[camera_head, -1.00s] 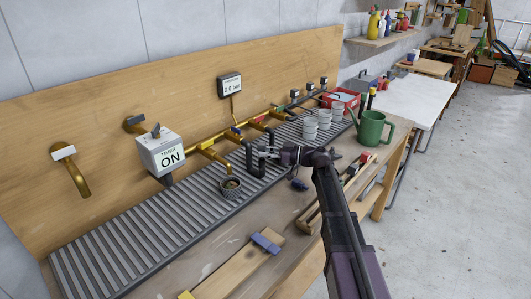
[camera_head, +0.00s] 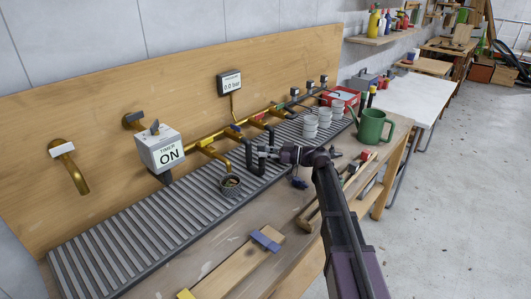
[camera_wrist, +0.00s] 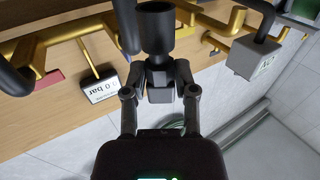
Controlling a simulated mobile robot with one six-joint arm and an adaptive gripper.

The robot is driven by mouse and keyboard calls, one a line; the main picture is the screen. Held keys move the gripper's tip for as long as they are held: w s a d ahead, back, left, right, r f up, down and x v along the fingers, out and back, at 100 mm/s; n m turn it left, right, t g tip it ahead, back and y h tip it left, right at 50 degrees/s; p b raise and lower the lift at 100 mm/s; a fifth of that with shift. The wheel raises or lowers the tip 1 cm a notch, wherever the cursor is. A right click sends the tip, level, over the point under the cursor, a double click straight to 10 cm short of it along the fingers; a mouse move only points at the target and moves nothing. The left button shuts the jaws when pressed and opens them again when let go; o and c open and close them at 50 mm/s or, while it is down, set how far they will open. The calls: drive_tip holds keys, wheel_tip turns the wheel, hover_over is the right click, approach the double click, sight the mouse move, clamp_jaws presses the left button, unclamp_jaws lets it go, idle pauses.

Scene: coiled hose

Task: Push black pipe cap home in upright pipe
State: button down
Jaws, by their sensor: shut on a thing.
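The upright black pipe (camera_head: 262,158) rises beside the brass pipework, over the slatted drain. In the wrist view its wide dark end (camera_wrist: 156,32) is just beyond my fingertips. My gripper (camera_head: 279,155) is at the pipe's top end; in the wrist view its two fingers (camera_wrist: 160,76) are shut on the black pipe cap (camera_wrist: 160,94), a dark blocky piece between them. The cap is lined up with the pipe end and seems to meet it. The fingers hide the joint, so I cannot tell how deep the cap sits.
A small round basket (camera_head: 231,187) stands left of the pipe. White cups (camera_head: 310,126) and a green watering can (camera_head: 372,128) stand to the right. The drain's left part is clear.

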sight(265, 143)
drive_tip(key=shift+s+f+b, duration=0.1)
drive_tip(key=shift+f+b, duration=0.5)
drive_tip(key=shift+f, duration=0.15)
idle(2.2)
drive_tip(key=shift+c, duration=1.6)
unclamp_jaws()
drive_tip(key=shift+r, duration=0.15)
wheel_tip(265, 143, up, 10)
drive_tip(key=p, duration=1)
drive_tip(key=shift+f, duration=0.2)
drive_tip(key=w+d+r+m+g+h+p, duration=0.1)
drive_tip(key=d+r+m+h+p, duration=0.2)
drive_tip(key=d+m+h+p, duration=0.3)
drive_tip(key=w+d+r+m+g+h+p, duration=0.1)
drive_tip(key=d+r+m+h+p, duration=0.2)
drive_tip(key=d+m+h+p, duration=0.3)
drive_tip(key=d+h+p, duration=0.5)
drive_tip(key=d+p, duration=0.5)
drive_tip(key=p, duration=0.2)
drive_tip(key=shift+w+d+m+g+h, duration=0.15)
drive_tip(key=shift+w+m+g+h, duration=0.15)
drive_tip(key=shift+w+m+h, duration=0.1)
